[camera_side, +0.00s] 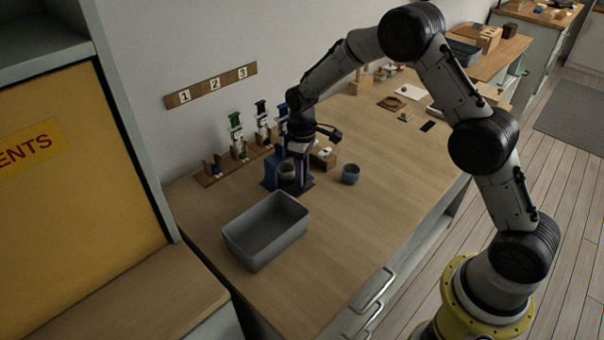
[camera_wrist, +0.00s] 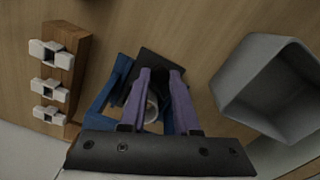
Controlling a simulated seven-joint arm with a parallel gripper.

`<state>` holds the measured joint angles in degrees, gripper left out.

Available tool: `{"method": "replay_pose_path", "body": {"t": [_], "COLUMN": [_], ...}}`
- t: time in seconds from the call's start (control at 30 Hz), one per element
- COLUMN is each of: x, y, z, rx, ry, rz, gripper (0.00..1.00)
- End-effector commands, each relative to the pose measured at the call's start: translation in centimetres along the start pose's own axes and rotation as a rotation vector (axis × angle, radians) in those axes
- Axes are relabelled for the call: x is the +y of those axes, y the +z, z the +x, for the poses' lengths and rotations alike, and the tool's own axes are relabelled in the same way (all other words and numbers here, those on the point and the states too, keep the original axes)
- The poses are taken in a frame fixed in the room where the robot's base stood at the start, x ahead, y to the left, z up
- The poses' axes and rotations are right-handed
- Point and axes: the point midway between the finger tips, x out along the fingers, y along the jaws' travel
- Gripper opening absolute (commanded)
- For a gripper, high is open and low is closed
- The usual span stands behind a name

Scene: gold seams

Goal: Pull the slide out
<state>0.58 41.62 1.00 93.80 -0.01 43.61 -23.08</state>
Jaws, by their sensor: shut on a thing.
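A blue holder (camera_side: 270,170) stands on the bench near the wall. In the wrist view its blue frame (camera_wrist: 104,100) shows around and below my fingers. The slide appears to be the dark flat piece (camera_wrist: 150,60) at my fingertips; a dark edge of it (camera_side: 306,184) also shows low beside the blue holder. My gripper (camera_side: 302,182) points down there, its two purple fingers (camera_wrist: 160,72) shut on the slide. The fingers hide the exact contact. A pale round rim (camera_wrist: 152,108) shows between the fingers.
An empty grey bin (camera_side: 266,232) stands in front. A small blue-grey cup (camera_side: 350,174) is to the right. A wooden rack with coloured upright pieces (camera_side: 236,136) stands by the wall, under a board numbered 1, 2, 3 (camera_side: 212,86). The front right bench is clear.

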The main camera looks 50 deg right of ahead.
Motion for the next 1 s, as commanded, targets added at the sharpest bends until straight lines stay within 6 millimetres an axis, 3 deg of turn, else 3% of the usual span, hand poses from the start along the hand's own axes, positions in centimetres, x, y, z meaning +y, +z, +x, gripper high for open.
{"method": "replay_pose_path", "body": {"t": [0.77, 1.0], "x": [0.0, -1.3], "y": [0.0, 3.1], "z": [-0.1, -0.3], "rx": [0.001, 0.001], "ry": [0.0, 0.0], "rz": [0.0, 0.0], "gripper": [0.0, 0.0]}}
